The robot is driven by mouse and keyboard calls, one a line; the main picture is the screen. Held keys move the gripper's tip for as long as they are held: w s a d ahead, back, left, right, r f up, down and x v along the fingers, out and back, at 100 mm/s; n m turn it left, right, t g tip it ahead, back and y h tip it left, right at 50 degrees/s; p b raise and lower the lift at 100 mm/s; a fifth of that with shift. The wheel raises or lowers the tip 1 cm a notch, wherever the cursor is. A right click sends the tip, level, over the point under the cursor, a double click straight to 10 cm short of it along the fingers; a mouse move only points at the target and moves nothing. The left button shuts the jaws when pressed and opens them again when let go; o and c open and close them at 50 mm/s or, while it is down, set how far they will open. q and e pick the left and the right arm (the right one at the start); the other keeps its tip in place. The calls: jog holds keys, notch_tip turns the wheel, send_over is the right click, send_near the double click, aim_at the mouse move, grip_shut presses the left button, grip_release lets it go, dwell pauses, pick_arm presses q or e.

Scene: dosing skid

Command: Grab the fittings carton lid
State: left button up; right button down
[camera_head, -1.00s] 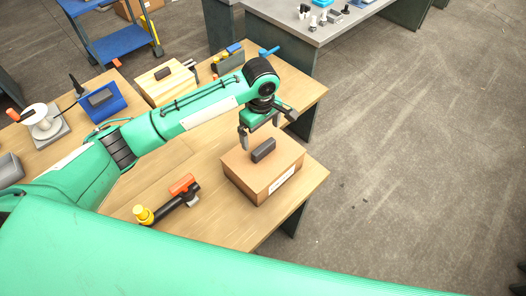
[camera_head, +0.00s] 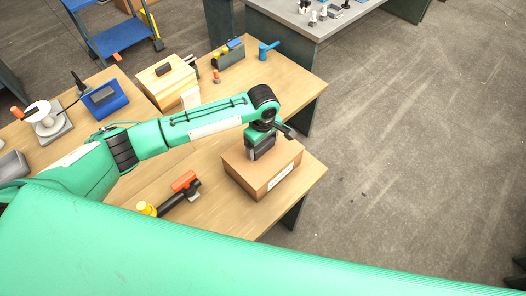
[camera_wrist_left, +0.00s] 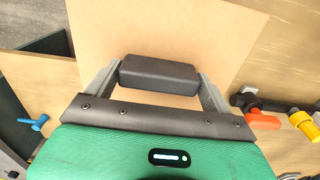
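The fittings carton (camera_head: 247,178) stands on the near wooden table. Its flat tan lid shows in the left wrist view (camera_wrist_left: 165,30) with a dark block handle (camera_wrist_left: 158,74) on top. My left gripper (camera_head: 262,150) is low over the lid, pointing down. In the left wrist view its two grey fingers (camera_wrist_left: 160,82) stand at the two ends of the handle, with little or no gap visible. Whether they press on it I cannot tell. The lid still sits on the carton. The gripper mostly hides the handle in the head view. My right gripper is not in view.
A black tool with an orange part (camera_head: 184,184) and a yellow end lies left of the carton. A wooden box (camera_head: 167,84), a blue bin (camera_head: 108,101) and a blue-handled part (camera_head: 267,50) stand further back. Open floor lies right of the table.

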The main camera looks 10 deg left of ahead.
pick_arm(q)
jog(key=c, duration=0.8)
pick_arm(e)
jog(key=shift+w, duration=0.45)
pick_arm(q)
jog(key=shift+r, duration=0.15)
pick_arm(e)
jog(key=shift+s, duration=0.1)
